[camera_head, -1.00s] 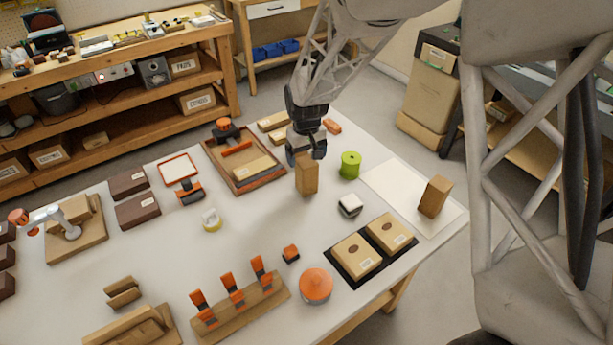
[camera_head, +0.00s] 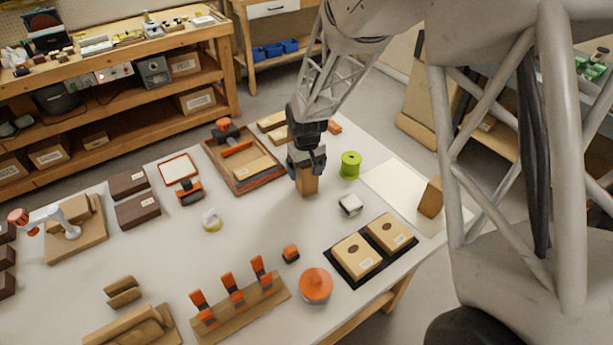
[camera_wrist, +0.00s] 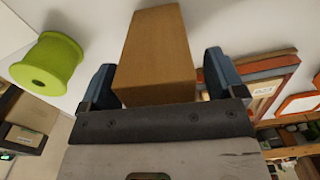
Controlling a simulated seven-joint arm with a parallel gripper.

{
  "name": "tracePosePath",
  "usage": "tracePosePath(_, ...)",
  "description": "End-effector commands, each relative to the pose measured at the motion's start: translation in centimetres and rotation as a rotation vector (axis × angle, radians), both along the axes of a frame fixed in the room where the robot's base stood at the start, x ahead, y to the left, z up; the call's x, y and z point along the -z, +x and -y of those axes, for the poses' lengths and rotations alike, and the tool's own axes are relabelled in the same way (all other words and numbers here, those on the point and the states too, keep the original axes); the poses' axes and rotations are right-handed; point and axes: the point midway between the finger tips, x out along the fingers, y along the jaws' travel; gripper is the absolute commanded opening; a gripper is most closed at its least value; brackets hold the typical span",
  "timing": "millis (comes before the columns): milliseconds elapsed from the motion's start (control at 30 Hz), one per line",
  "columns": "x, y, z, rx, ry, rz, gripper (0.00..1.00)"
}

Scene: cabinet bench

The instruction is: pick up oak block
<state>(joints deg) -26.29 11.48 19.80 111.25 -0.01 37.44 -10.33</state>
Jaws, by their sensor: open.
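An upright tan wooden block (camera_head: 308,185), which looks like the oak block, stands on the white table. My gripper (camera_head: 306,168) is lowered over its top with one finger on each side. In the wrist view the block (camera_wrist: 156,50) sits between the two blue-grey fingertips of my gripper (camera_wrist: 157,84). The jaws are open, with a small gap visible on the right side; contact on the left side is hard to tell. A second similar wooden block (camera_head: 430,198) stands on the white sheet to the right, partly hidden by my arm.
A green spool (camera_head: 350,165) stands just right of the block, and also shows in the wrist view (camera_wrist: 47,64). A wooden tray (camera_head: 262,181) lies to the left. Open table lies in front of the block.

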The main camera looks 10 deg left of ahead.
Motion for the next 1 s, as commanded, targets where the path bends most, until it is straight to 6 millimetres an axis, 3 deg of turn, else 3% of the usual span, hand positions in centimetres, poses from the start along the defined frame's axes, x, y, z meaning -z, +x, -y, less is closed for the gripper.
tracePosePath(300, -0.01, 0.00, 0.00, 0.000, 0.000, 0.000, 0.87)
tracePosePath(700, -0.03, 0.01, -0.01, 0.000, 0.000, 0.000, 0.27)
tracePosePath(1000, -0.15, 0.02, -0.01, 0.000, 0.000, 0.000, 0.27)
